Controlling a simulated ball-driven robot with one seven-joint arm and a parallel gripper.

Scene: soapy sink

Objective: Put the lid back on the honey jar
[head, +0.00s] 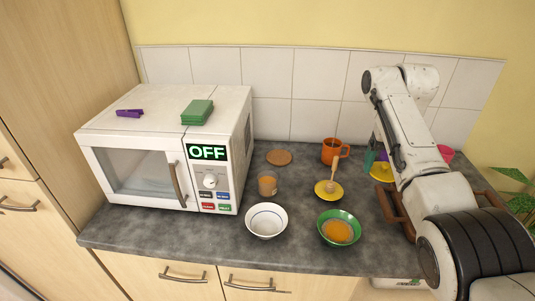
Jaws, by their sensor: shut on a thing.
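A small glass jar with amber contents (267,184) stands upright on the grey counter, right of the microwave. It looks like the honey jar, and no lid shows on it. A flat round brown disc (279,157) lies on the counter behind it; I cannot tell whether it is the lid or a coaster. My arm rises at the right and folds back at the top. My gripper is not visible; the arm covers that part of the scene, so anything in the gripper is hidden too.
A white bowl (266,221), a green bowl with orange contents (338,228), a yellow dish with a wooden-handled tool (327,190) and an orange mug (333,151) surround the jar. The microwave (140,168) stands left. A brown rack (392,217) is partly behind my arm.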

